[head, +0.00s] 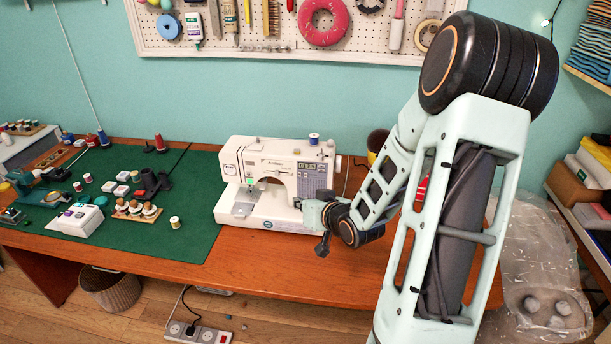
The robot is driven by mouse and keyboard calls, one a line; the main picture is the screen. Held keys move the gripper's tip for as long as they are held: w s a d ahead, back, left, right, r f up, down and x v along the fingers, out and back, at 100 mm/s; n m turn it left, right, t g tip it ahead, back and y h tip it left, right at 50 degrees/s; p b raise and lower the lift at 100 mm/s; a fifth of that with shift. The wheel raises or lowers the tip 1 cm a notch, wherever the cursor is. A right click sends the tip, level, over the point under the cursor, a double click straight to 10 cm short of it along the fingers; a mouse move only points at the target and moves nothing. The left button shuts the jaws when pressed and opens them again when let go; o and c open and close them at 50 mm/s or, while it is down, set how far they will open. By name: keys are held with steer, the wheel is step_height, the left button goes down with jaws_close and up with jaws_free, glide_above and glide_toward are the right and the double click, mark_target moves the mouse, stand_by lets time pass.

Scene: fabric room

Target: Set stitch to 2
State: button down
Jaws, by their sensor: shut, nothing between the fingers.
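A white sewing machine (272,177) stands upright on the wooden table, partly on the green mat. A grey panel (312,178) shows on the right part of its front, with markings too small to read. I cannot make out the stitch setting or its number. My gripper (322,247) is shut and empty in front of the machine's lower right side, below the panel. The gripper and wrist hide the right end of the machine's base. I cannot tell whether the fingers touch the machine.
A green mat (205,200) to the left holds thread spools, small boxes and a white case (78,220). The wooden table (280,275) is bare along its front edge. A pegboard (270,45) with tools hangs behind. A power strip (197,332) lies on the floor.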

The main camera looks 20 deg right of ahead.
steer(key=shift+w+d+p, duration=0.2)
steer(key=shift+w+d, duration=0.6)
steer(key=shift+w, duration=0.4)
steer(key=shift+w+d+p, duration=0.25)
steer(key=shift+w+d, duration=0.6)
steer(key=shift+w, duration=0.35)
steer(key=shift+w+d+p, duration=0.2)
steer(key=shift+w+d, duration=0.6)
steer(key=shift+w, duration=0.4)
steer(key=shift+w, duration=0.1)
steer(key=shift+w+d, duration=0.2)
steer(key=shift+w, duration=0.05)
steer(key=shift+w+d, duration=0.15)
steer(key=shift+w, duration=0.1)
steer(key=shift+s, duration=0.1)
steer(key=shift+s+a, duration=0.4)
steer(key=shift+s, duration=0.1)
steer(key=s+a, duration=0.1)
steer(key=s, duration=0.1)
steer(key=s+a, duration=0.1)
steer(key=s, duration=0.1)
steer(key=shift+a+b, duration=0.35)
steer(key=shift+a, duration=0.05)
